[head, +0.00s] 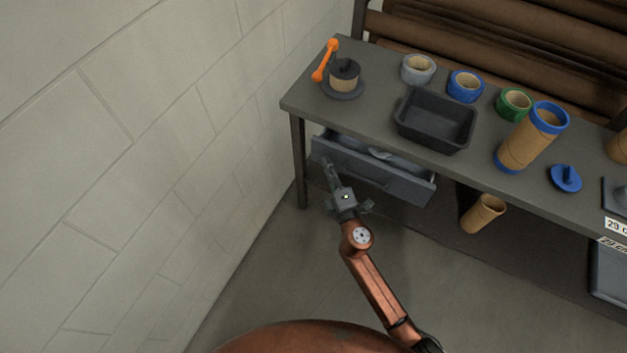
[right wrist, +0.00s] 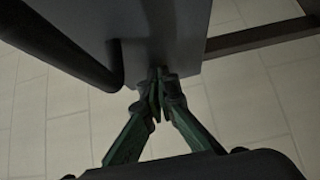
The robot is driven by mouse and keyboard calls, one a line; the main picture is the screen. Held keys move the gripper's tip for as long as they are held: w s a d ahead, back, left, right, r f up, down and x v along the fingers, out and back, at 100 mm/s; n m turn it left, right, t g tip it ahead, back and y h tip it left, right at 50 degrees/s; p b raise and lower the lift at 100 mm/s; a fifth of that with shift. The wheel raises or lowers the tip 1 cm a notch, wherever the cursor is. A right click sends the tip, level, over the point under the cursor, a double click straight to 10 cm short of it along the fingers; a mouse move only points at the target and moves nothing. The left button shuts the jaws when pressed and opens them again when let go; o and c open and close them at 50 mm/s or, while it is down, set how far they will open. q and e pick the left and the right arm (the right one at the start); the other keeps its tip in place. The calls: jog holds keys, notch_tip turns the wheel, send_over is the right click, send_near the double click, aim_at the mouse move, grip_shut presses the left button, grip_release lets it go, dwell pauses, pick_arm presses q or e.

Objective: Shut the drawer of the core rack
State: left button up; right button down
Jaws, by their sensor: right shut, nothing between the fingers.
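The grey drawer (head: 375,170) under the left end of the rack's bench (head: 360,125) stands partly open. A pale object (head: 380,153) lies inside it. My right gripper (head: 329,166) is shut and empty, with its fingertips at the left part of the drawer front. In the right wrist view the closed fingertips (right wrist: 159,75) meet the lower part of the drawer front panel (right wrist: 160,35), or nearly so; I cannot tell whether they touch. The dark bar handle (right wrist: 70,45) runs beside them on the left, outside the fingers. My left gripper is not in view.
On the bench stand an orange-handled crank device (head: 343,78), a black tray (head: 435,120), several tape rolls (head: 466,86) and a cardboard tube (head: 530,137). Another tube (head: 483,213) shows below the bench. A block wall (head: 150,150) is left; the floor before the drawer is clear.

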aim_at(335, 159)
jog(key=w, duration=0.1)
jog(key=w+d, duration=0.1)
jog(key=w, duration=0.1)
jog(key=shift+w+d, duration=0.35)
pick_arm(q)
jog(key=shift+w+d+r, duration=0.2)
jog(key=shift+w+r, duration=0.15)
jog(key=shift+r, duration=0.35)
pick_arm(e)
jog(key=shift+w+d+r, duration=0.1)
jog(key=shift+w+d, duration=0.05)
jog(key=shift+d, duration=0.05)
